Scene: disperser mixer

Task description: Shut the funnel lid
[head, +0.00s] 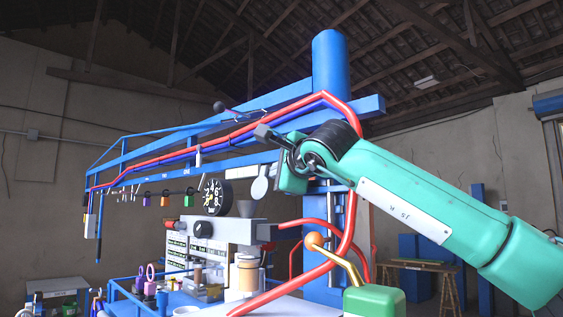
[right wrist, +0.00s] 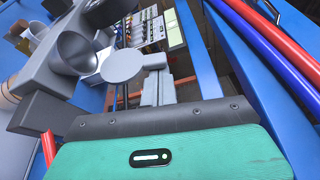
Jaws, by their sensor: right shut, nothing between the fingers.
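The funnel (head: 246,208) is a small dark grey cone on top of the grey mixer head; in the right wrist view its round mouth (right wrist: 76,52) is uncovered. The funnel lid (head: 260,187) is a light grey disc standing raised beside the funnel. In the right wrist view the lid (right wrist: 122,65) lies just right of the mouth. My right gripper (right wrist: 160,82) is shut and empty, its fingertips close to the lid's right side; I cannot tell if they touch. In the head view its green palm is right of the lid, with the fingers mostly hidden. My left gripper is not in view.
A blue beam with red and blue hoses (head: 270,124) crosses above the mixer, joined to a blue column (head: 330,70). A round black gauge (head: 215,193) is left of the funnel. A gold lever with an orange ball (head: 314,240) stands below my right arm.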

